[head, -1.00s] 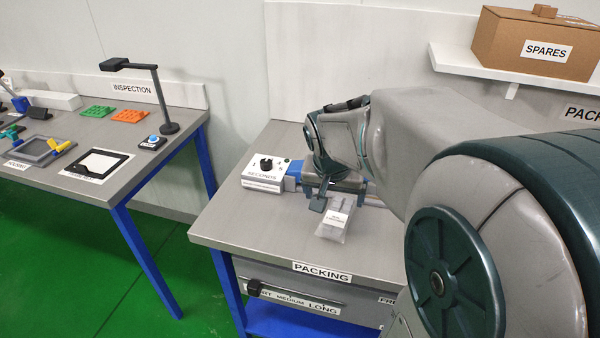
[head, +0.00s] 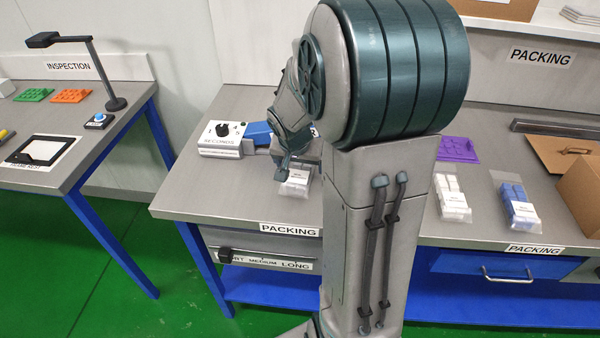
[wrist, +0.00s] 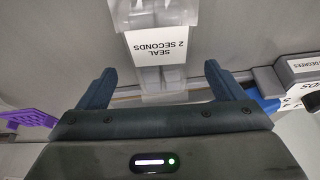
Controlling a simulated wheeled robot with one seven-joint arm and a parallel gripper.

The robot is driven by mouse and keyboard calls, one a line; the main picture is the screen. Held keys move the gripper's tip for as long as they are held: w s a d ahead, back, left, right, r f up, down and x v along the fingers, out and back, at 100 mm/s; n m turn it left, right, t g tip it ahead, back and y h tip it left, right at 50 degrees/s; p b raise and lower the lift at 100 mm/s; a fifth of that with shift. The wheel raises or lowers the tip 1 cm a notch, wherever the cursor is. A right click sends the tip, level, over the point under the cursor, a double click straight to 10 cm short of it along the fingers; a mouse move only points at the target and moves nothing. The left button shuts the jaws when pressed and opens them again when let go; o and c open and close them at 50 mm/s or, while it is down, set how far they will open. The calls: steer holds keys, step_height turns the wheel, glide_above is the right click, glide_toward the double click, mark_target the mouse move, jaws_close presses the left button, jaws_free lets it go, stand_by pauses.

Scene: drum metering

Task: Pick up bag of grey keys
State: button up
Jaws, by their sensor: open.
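A clear bag of pale grey keys (wrist: 160,14) with a white label reading "SEAL 2 SECONDS" shows in the wrist view. It extends between the two fingers of my gripper (wrist: 159,68), which are open and apart on either side of it. In the head view the bag (head: 295,184) lies on the packing table beside the sealer, just below my gripper (head: 284,172). My arm hides part of the bag's surroundings there. I cannot tell how far the fingers are above the table.
The sealer's dial box (head: 221,138) stands to the left of my gripper. A bag of white keys (head: 452,203), a bag of blue keys (head: 519,209), a purple key tray (head: 457,149) and a cardboard box (head: 582,195) are on the right. The table's front left is clear.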

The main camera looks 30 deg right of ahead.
mark_target(300, 168)
steer(key=shift+x, duration=1.8)
steer(key=shift+a, duration=0.1)
steer(key=c, duration=1.2)
steer(key=shift+r, duration=0.15)
